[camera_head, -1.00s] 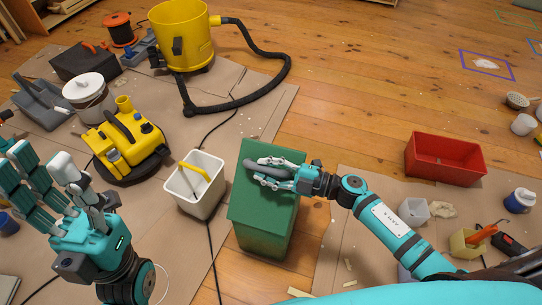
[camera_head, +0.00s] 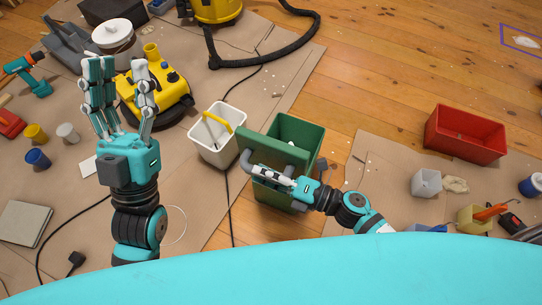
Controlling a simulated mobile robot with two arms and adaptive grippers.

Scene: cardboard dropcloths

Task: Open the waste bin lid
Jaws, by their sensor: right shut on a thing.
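The green waste bin (camera_head: 301,131) stands at the centre. Its lid (camera_head: 268,149) is tilted up, and part of the inside shows behind it. My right gripper (camera_head: 272,176) is shut on the grey lid handle (camera_head: 297,156), on the near side of the raised lid. The gripper covers part of the handle and of the bin's front. My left gripper (camera_head: 120,72) is open and empty, fingers pointing up the picture, well to the left of the bin.
A white bucket (camera_head: 213,147) with a yellow handle stands close to the bin's left. A yellow vacuum (camera_head: 168,92) and its hose lie behind. A red crate (camera_head: 462,137) stands at the right. Bare wooden floor (camera_head: 365,95) lies between the dropcloths.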

